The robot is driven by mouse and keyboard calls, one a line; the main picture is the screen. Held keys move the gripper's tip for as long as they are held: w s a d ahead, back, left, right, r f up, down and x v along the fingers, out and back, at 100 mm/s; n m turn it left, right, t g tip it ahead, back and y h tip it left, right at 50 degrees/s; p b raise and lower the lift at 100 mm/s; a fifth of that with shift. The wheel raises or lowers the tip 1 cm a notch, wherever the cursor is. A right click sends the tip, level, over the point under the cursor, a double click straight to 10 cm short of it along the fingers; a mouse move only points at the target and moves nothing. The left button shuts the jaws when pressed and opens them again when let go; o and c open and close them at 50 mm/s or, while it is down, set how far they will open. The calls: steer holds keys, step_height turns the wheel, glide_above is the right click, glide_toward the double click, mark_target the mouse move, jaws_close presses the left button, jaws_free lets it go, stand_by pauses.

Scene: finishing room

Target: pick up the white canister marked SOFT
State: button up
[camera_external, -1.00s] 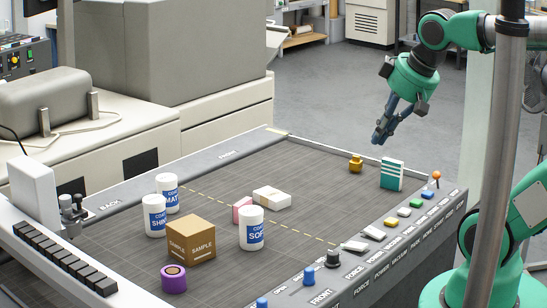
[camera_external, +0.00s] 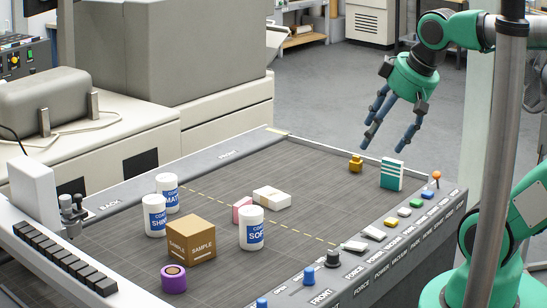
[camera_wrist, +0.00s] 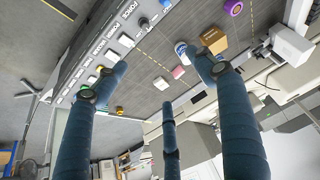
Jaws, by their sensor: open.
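The white canister marked SOFT (camera_external: 251,229) stands upright on the dark bed, near the front edge, with a blue label facing the camera. In the wrist view a white canister with blue on it (camera_wrist: 181,48), apparently this one, is partly covered by a finger. My gripper (camera_external: 386,147) is open and empty, with its dark blue fingers spread. It is high above the far right part of the bed, well apart from the canister. Its fingers also show in the wrist view (camera_wrist: 155,88).
A cardboard SAMPLE box (camera_external: 191,241) stands left of the canister, and a purple roll (camera_external: 173,279) in front of that box. White canisters MATT (camera_external: 168,192) and SHINE (camera_external: 154,216) stand farther left. A pink block (camera_external: 242,210) and white box (camera_external: 271,197) lie just behind SOFT.

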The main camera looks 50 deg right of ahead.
steer(key=w, duration=0.1)
steer(key=g+p, duration=0.6)
steer(key=p, duration=0.1)
glide_above(251, 210)
step_height(251, 210, down, 20)
steer(key=shift+r, duration=0.2)
steer(key=shift+w+f, duration=0.15)
steer(key=shift+f, duration=0.25)
steer(key=shift+f, duration=0.15)
steer(key=shift+f, duration=4.15)
steer(key=shift+f, duration=0.15)
